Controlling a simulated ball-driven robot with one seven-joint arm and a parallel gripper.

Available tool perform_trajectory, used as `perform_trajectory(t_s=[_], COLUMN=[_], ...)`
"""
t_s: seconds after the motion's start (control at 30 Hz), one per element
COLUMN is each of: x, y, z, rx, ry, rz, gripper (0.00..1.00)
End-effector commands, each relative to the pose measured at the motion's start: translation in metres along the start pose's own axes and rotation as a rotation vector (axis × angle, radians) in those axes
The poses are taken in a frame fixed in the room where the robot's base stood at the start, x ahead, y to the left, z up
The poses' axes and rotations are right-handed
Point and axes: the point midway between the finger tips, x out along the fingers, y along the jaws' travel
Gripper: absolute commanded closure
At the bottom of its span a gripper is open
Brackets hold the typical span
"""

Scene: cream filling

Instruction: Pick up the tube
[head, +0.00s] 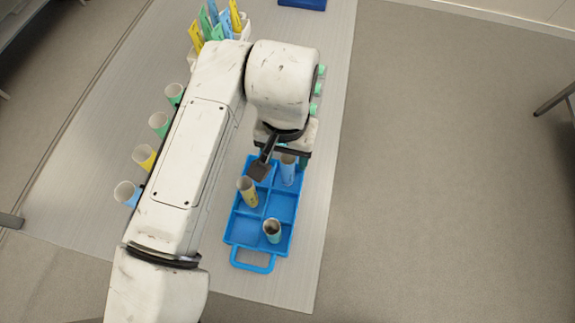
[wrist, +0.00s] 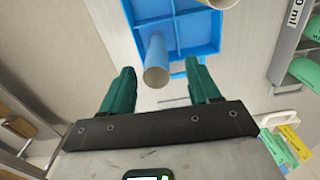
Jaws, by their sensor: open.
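The blue tray (head: 231,236) has compartments and a handle. It holds a yellow tube (head: 247,193), a green tube (head: 272,232) and a blue tube (head: 288,170), which stands near the far right. In the wrist view, my open gripper (wrist: 161,68) has green fingers. A pale tube (wrist: 156,62) with its open end towards me shows between the fingertips, touching neither. Another tube (wrist: 218,3) is cut off at the top edge.
Left of my arm several tubes stand in a row, including a yellow one (head: 144,157) and a blue one (head: 127,193). A holder with coloured labels (head: 217,27) stands at the back. Green items (wrist: 306,73) show at the wrist view's right. The table's front right is bare.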

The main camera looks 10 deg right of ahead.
Motion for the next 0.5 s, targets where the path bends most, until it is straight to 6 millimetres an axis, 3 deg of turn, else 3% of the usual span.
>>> perform_trajectory(t_s=[0.3, 0.5], x=[0.04, 0.043], y=[0.003, 0.003], z=[0.0, 0.0], rx=[-0.001, 0.0], ry=[-0.002, 0.0], rz=[0.002, 0.0], gripper=[0.39, 0.39])
